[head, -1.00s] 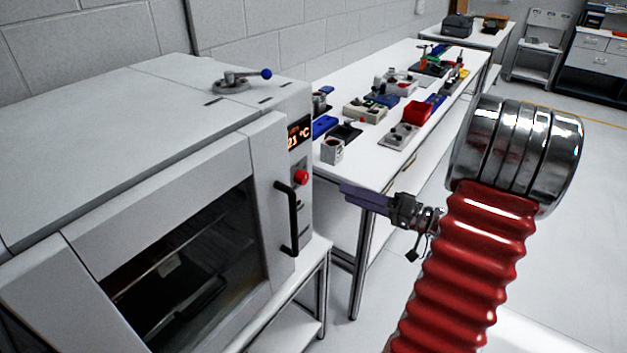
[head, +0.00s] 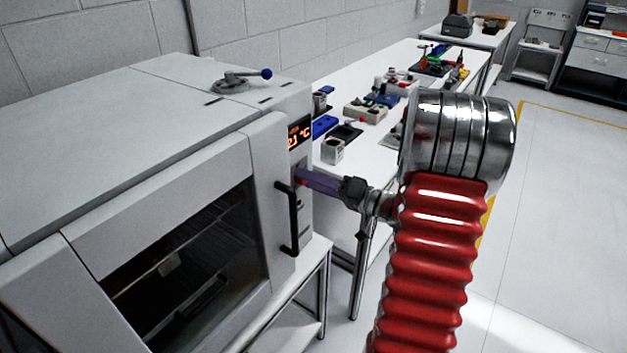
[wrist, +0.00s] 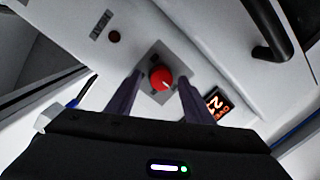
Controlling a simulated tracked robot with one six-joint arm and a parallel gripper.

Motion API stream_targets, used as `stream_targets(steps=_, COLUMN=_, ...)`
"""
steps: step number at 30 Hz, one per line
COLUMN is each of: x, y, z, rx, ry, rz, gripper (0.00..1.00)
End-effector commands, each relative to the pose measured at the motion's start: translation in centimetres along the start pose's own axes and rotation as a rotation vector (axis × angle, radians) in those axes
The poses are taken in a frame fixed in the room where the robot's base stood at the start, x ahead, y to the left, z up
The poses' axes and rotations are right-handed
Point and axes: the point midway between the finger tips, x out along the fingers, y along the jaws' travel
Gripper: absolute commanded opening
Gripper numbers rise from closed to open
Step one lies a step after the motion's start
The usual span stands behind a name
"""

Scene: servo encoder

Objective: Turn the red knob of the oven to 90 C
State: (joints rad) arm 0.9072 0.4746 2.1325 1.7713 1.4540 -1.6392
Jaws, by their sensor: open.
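The oven (head: 150,130) stands at the left with its door shut. Its orange display (head: 299,134) reads about 21 °C and also shows in the wrist view (wrist: 217,104). The red knob (wrist: 161,78) sits on a grey square plate in the wrist view, with a light pointer mark on it. My gripper is open. In the wrist view its two purple fingers (wrist: 155,92) stand on either side of the knob, with gaps visible. Whether the fingertips reach past the knob's face is unclear.
The black door handle (head: 287,217) stands out just left of the knob panel. A lever with a blue ball (head: 240,80) is on the oven top.

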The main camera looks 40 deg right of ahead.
Motion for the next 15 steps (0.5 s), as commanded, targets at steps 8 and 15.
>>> stream_targets(steps=8, x=0.15, y=0.01, z=-0.01, rx=0.0, ry=0.0, rz=0.0, gripper=0.47)
stream_targets(steps=15, x=0.12, y=0.01, z=-0.01, rx=0.0, ry=0.0, rz=0.001, gripper=0.32)
